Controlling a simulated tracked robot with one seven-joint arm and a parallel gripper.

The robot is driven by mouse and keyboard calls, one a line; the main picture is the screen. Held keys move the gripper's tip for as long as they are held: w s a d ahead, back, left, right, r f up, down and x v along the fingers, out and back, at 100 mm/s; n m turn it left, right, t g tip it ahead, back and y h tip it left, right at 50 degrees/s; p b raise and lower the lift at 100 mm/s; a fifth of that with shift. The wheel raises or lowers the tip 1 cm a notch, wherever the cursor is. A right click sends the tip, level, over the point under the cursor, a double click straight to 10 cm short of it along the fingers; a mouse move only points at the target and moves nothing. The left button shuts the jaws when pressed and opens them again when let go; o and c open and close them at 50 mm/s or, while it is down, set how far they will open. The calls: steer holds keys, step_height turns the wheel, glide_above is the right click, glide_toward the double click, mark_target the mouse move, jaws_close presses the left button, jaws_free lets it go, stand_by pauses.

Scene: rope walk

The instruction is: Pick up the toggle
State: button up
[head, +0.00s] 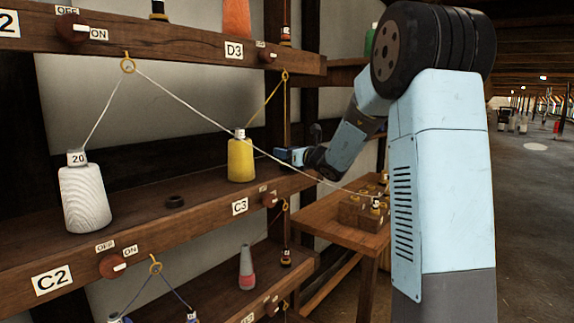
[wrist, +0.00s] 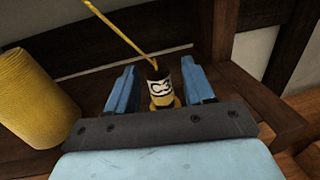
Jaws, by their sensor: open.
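The toggle (wrist: 160,87) is a small dark cylinder with a white label band marked C3 and a yellow base. In the wrist view it stands between the two blue fingers of my gripper (wrist: 158,67), which are open, with a gap visible on each side. A yellow cord runs from its top to the upper left. In the head view my gripper (head: 285,155) is at the right end of the middle shelf, and I cannot make out this toggle there.
A yellow cone of yarn (head: 240,160) stands left of my gripper, and is close by in the wrist view (wrist: 38,98). A white cone (head: 84,195) is farther left, with a dark ring (head: 175,201) between. A wooden table (head: 330,215) bearing a block stands right. A white cord crosses the shelf front.

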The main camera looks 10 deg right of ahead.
steer(key=shift+w+a, duration=0.15)
steer(key=shift+w, duration=0.2)
steer(key=shift+c, duration=0.4)
jaws_close()
